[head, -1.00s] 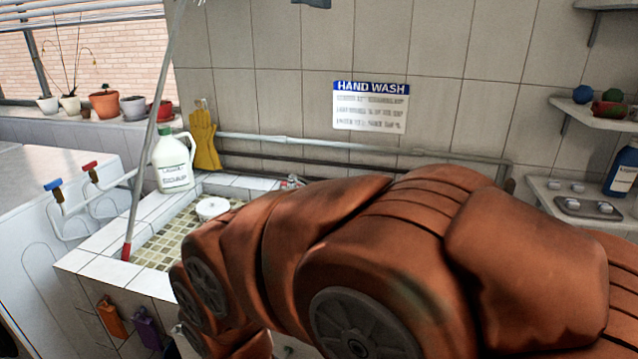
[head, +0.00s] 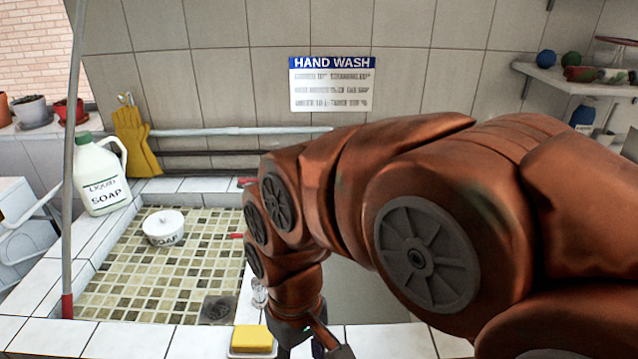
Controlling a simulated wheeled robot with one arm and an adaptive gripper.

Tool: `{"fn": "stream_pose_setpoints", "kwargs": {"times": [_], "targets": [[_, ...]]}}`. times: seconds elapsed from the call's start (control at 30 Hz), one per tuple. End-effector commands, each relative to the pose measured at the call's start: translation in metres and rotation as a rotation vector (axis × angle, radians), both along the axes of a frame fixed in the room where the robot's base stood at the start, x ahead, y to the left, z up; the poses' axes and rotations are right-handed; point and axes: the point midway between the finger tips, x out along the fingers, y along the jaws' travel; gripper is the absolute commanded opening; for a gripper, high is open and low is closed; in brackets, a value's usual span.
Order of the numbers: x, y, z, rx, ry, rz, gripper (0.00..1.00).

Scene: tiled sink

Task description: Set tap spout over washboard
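My orange-brown arm crosses the right half of the head view and bends down at the basin's front edge. My gripper (head: 312,338) is at the bottom of the view, just right of the yellow sponge. Its fingertips are cut off or hidden, so I cannot tell if it is open or shut. Small red parts, perhaps tap handles (head: 237,236), show just left of my arm at the right side of the tiled basin (head: 190,270). The tap spout and the washboard cannot be made out; my arm covers much of the sink's right part.
A yellow sponge (head: 253,338) lies on the front ledge. A liquid soap bottle (head: 100,180) and a grey pole with a red end (head: 67,305) are at the left. Yellow gloves (head: 133,140) hang behind.

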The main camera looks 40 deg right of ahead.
Motion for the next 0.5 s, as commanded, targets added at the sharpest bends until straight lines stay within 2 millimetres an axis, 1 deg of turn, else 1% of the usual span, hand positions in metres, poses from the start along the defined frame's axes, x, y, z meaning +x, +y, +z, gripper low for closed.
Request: {"fn": "stream_pose_setpoints", "kwargs": {"times": [0.03, 0.27, 0.37, 0.5], "targets": [[0.013, -0.001, 0.005, 0.015, -0.005, 0.003, 0.46], [0.074, -0.013, 0.029, 0.089, -0.048, 0.036, 0.46], [0.1, -0.021, 0.038, 0.121, -0.072, 0.051, 0.46], [0.136, -0.037, 0.05, 0.16, -0.107, 0.073, 0.46]]}}
